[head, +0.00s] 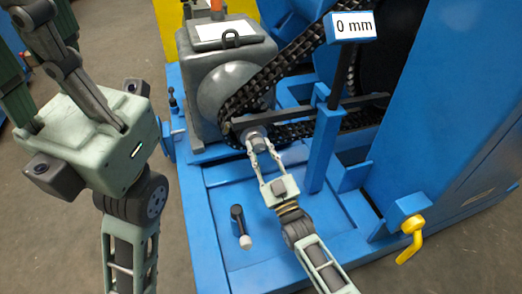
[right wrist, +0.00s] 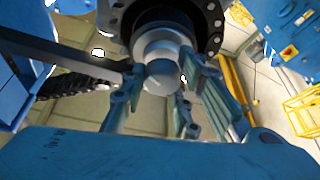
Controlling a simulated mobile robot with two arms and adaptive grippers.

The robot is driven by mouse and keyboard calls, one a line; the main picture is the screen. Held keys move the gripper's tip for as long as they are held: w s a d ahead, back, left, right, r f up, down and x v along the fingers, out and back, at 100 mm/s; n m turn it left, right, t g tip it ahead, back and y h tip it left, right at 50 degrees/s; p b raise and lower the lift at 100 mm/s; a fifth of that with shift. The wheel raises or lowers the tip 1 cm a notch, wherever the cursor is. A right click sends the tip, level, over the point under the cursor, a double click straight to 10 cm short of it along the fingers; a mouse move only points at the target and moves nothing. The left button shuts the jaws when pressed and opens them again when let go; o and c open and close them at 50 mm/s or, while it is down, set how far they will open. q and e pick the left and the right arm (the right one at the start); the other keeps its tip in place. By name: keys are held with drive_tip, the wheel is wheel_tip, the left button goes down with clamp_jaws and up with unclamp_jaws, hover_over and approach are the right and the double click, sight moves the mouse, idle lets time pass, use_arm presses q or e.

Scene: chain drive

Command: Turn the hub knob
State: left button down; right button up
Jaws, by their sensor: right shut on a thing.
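The hub knob (head: 259,144) is a small grey round knob at the hub of the lower chain wheel, in the middle of the head view. My right gripper (head: 262,153) reaches it from below, with its fingers on either side and shut on it. In the right wrist view the knob (right wrist: 161,76) is a grey ball-like end between the fingers of the right gripper (right wrist: 158,92). The fingers hide part of its sides. My left gripper (head: 45,62) is raised close to the camera at the upper left, away from the knob. Its fingertips are cut off or unclear.
The black chain (head: 268,80) runs up from the wheel beside a grey gearbox (head: 225,65). A blue post (head: 325,140) and a "0 mm" sign (head: 351,25) stand right of the knob. A white-tipped lever (head: 242,232) and yellow handle (head: 411,238) are lower down.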

drive_tip(key=o, duration=0.7)
drive_tip(key=shift+w+d+r, duration=0.2)
drive_tip(key=shift+d+r, duration=0.15)
drive_tip(key=shift+d, duration=0.05)
drive_tip(key=shift+o, duration=1.4)
drive_tip(key=shift+f, duration=0.1)
drive_tip(key=shift+s+a+f, duration=0.1)
drive_tip(key=shift+a, duration=0.05)
drive_tip(key=shift+f, duration=0.1)
drive_tip(key=shift+s+f, duration=0.15)
drive_tip(key=shift+s, duration=0.15)
drive_tip(key=v, duration=1.1)
drive_tip(key=shift+d, duration=0.2)
drive_tip(key=shift+s, duration=0.1)
